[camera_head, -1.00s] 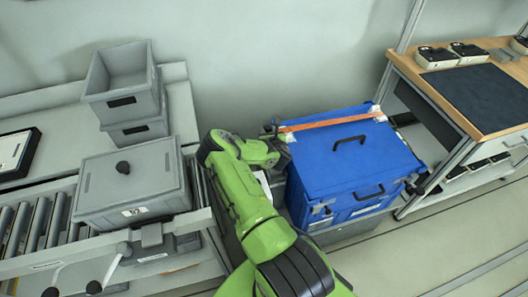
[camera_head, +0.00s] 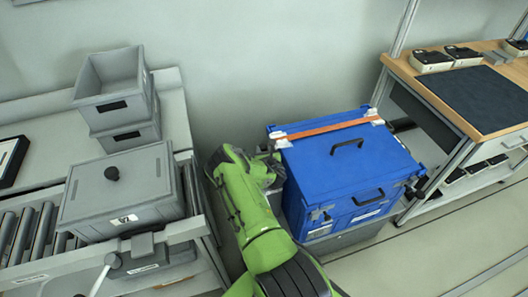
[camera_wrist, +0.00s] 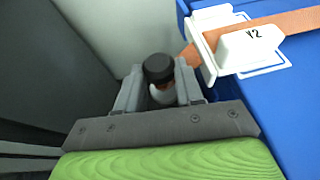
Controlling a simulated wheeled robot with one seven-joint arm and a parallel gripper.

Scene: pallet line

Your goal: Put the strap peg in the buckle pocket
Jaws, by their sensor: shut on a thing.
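My gripper (camera_wrist: 158,90) is shut on the strap peg (camera_wrist: 159,69), which shows a round black cap and a pale lower part between the fingers. An orange strap (camera_wrist: 275,22) lies across the blue case (camera_wrist: 300,100), and its near end drops over the case's edge toward the peg. A white buckle fitting (camera_wrist: 203,42) with a block marked Y2 (camera_wrist: 252,42) sits on the case corner, right of the peg and apart from it. In the head view the strap (camera_head: 325,129) crosses the lid, and my gripper (camera_head: 272,163) is beside the case's left side, largely hidden by my arm. The pocket opening cannot be made out.
A grey lidded bin (camera_head: 120,195) stands on the roller conveyor (camera_head: 30,225) at left, with stacked grey bins (camera_head: 118,85) behind it. A wooden-topped bench (camera_head: 475,90) stands at right. The lid has a black handle (camera_head: 347,144).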

